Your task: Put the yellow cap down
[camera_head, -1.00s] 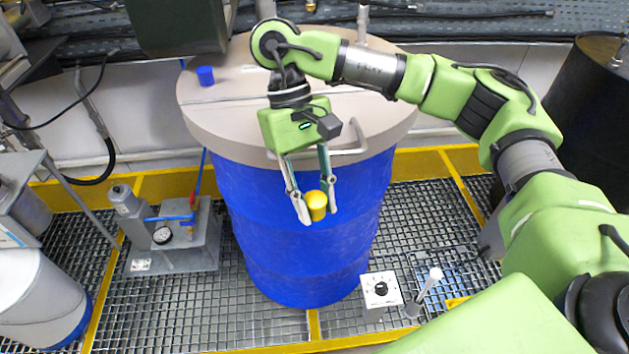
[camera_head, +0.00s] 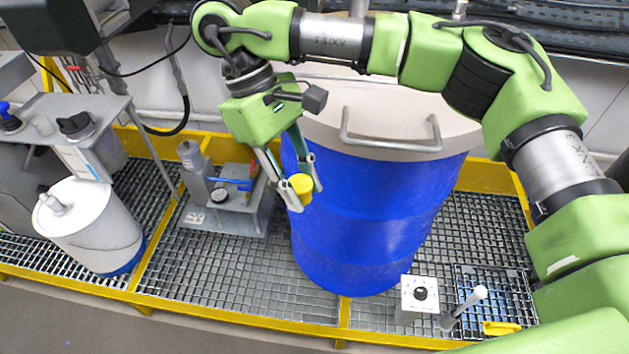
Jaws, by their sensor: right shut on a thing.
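The yellow cap (camera_head: 301,184) is between the fingertips of my right gripper (camera_head: 299,190), which is shut on it. The gripper points down and holds the cap in the air, in front of the upper left side of the blue drum (camera_head: 375,225). My left gripper is not in view.
A grey pump unit (camera_head: 228,200) with a blue and red lever stands left of the drum on the grated floor (camera_head: 240,275). A white canister (camera_head: 90,225) stands further left. A control box with a dial (camera_head: 418,297) stands at the drum's front right. A yellow rail edges the grating.

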